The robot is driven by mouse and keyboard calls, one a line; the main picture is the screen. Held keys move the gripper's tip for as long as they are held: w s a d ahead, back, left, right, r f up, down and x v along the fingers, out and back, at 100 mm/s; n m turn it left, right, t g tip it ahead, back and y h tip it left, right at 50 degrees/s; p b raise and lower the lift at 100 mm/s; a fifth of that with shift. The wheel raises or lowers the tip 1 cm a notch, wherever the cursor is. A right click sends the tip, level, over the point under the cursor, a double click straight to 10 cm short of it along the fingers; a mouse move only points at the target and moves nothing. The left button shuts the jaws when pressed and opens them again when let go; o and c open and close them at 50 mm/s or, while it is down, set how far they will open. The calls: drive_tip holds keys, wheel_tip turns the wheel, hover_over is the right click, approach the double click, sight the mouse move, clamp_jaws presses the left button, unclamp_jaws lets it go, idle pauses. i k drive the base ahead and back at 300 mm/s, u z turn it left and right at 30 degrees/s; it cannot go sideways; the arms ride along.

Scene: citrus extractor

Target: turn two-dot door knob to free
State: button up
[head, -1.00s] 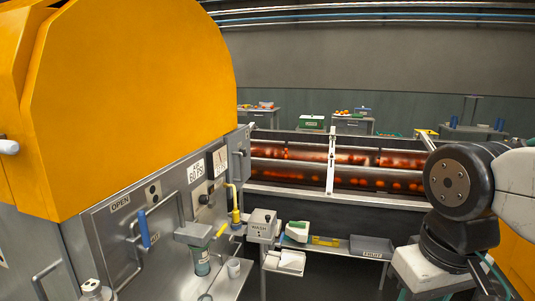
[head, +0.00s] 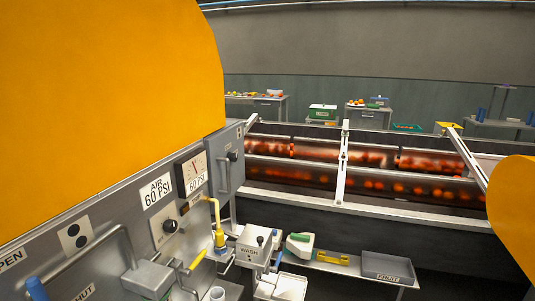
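The two-dot plate (head: 75,235) is on the grey steel front of the machine at lower left, with its two black dots one above the other. Below it, a blue-gripped handle (head: 37,288) is cut by the bottom edge, between an OPEN label (head: 10,260) and a SHUT label (head: 84,292). I cannot tell whether this is the door knob or which way it is set. A bent steel bar handle (head: 125,240) is right of the plate. My gripper is not in view.
A black knob (head: 170,226) sits under the AIR 60 PSI sign (head: 157,191) and gauge (head: 191,174). A yellow pipe (head: 217,225), a WASH box (head: 254,243) and a FRUIT tray (head: 388,267) stand to the right. The big orange hood (head: 110,110) overhangs the panel.

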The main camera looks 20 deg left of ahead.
sight(232, 157)
drive_tip(key=u, duration=0.4)
drive_tip(key=i, duration=0.8)
drive_tip(key=u, duration=0.8)
